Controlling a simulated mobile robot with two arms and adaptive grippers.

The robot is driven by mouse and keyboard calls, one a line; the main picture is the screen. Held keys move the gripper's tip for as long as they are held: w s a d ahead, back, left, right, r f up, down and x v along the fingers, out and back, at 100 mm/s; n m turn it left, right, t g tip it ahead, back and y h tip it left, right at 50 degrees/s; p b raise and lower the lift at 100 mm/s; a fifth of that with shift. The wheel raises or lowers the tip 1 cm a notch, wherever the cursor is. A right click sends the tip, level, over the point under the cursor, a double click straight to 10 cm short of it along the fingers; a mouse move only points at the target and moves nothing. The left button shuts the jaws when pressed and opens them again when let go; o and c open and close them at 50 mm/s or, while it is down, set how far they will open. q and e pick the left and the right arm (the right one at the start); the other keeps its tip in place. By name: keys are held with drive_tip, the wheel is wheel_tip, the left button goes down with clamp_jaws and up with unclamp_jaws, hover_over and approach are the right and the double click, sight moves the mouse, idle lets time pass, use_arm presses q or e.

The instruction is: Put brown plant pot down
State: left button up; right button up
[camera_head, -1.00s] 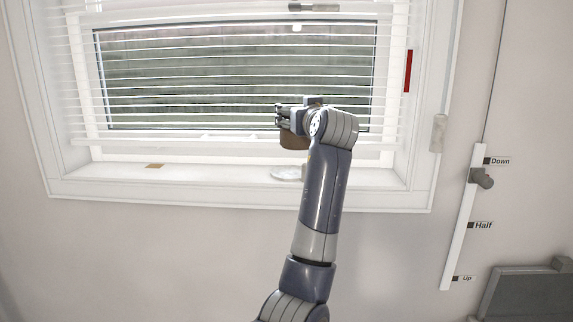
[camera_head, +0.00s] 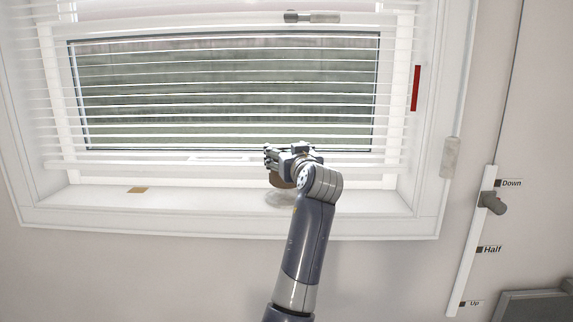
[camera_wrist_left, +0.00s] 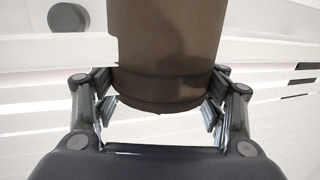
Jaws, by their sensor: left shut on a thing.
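The brown plant pot (camera_head: 281,181) is partly hidden behind my left gripper (camera_head: 272,160) in the head view, low over the window sill. In the left wrist view the brown pot (camera_wrist_left: 165,50) fills the upper middle, between the two fingers of my left gripper (camera_wrist_left: 160,98), which is shut on it. A pale round saucer (camera_head: 281,198) lies on the sill under the pot, partly hidden by my arm. I cannot tell whether the pot touches it. My right gripper is in no view.
The white sill (camera_head: 200,202) has free room to the left, with a small tan piece (camera_head: 138,190) on it. White blinds (camera_head: 230,100) hang close behind the gripper. A slider marked Down, Half and Up (camera_head: 473,240) is on the right wall.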

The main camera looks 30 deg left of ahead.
sight(275, 179)
use_arm(q)
drive_tip(key=f, duration=0.1)
drive_tip(key=f+p, duration=0.1)
drive_tip(key=f, duration=0.1)
drive_tip(key=shift+w+a+f, duration=0.15)
drive_tip(key=shift+a+f, duration=0.05)
drive_tip(key=shift+f, duration=0.1)
drive_tip(key=shift+d, duration=0.1)
drive_tip(key=o, duration=1.3)
drive_tip(key=shift+f, duration=0.2)
drive_tip(key=shift+c, duration=0.2)
drive_tip(key=o, duration=0.4)
drive_tip(key=shift+o, duration=0.2)
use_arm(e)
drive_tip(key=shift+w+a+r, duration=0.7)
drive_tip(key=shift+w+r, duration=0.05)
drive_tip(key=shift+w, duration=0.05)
use_arm(q)
drive_tip(key=shift+r, duration=0.1)
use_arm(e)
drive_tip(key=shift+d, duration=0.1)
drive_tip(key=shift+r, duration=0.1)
